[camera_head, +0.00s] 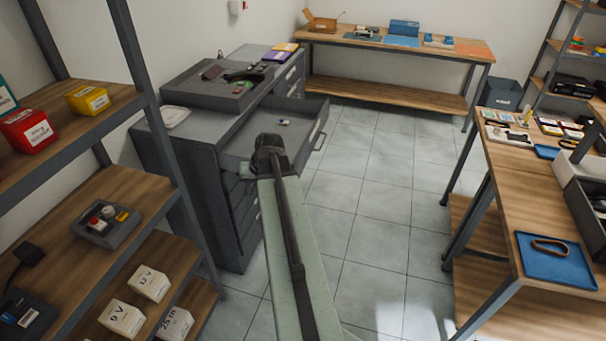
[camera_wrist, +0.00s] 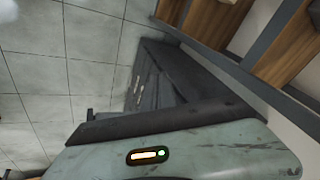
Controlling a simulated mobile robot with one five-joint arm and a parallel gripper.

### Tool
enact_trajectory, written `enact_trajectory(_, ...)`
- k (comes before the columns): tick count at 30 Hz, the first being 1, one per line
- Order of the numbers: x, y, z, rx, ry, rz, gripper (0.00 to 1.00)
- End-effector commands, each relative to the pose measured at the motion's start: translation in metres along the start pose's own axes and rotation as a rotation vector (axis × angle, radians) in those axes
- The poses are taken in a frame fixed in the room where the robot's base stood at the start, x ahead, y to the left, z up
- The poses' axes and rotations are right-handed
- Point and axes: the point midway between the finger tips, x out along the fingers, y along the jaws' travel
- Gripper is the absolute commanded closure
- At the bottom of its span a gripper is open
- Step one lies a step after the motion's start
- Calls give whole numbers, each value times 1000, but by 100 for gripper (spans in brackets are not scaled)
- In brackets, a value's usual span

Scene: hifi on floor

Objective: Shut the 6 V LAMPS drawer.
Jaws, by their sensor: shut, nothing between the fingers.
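The open drawer (camera_head: 311,133) sticks out to the right from the top of the grey cabinet (camera_head: 232,215). Its handle (camera_head: 319,141) is on the right-hand front, and a small pale item lies inside. No label on it can be read. My gripper (camera_head: 268,145) is the dark end of my arm, in front of the drawer's near side in the picture. It is shut and empty. Whether it touches the drawer cannot be told. The wrist view shows the cabinet (camera_wrist: 150,75) turned over, with its drawer fronts; a dark bar and pale housing cover the lower part.
A grey tray (camera_head: 205,92) stands on the cabinet top. A shelf unit (camera_head: 130,190) with boxes is close on the left. A workbench (camera_head: 540,190) stands right, and another bench (camera_head: 390,45) at the back. Tiled floor (camera_head: 375,200) is clear between cabinet and right workbench.

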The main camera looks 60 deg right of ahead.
Motion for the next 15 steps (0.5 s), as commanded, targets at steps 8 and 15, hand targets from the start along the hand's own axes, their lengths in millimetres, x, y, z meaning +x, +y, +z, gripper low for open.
enact_trajectory(8,-73,211,-46,323,267,1,100)
enact_trajectory(15,-89,248,-46,376,320,5,100)
